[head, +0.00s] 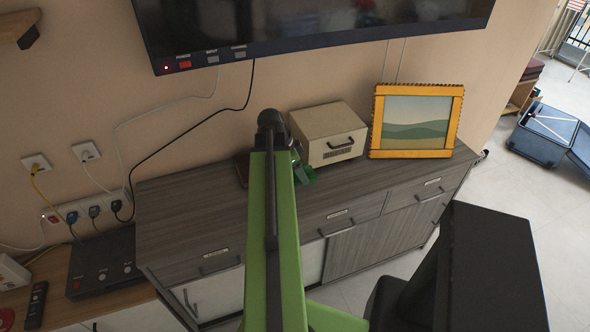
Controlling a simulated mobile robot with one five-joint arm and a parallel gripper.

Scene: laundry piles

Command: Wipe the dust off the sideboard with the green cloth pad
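The sideboard (190,213) is grey wood with drawers and doors, and stands against the wall under the screen. My green arm reaches out over its top and hides the middle of it. The end of my arm, with my gripper (301,171), is mostly hidden behind the arm link, near the sideboard top beside the cream box. A small dark green patch shows there; I cannot tell whether it is the green cloth pad or part of my gripper. I cannot make out the fingers or any clear dust.
A cream box (322,128) with a dark handle and a yellow-framed picture (416,122) stand on the sideboard's right half. A dark item (241,170) is partly behind my arm. The left part of the top is clear. A screen (300,25) hangs above; cables run down the wall.

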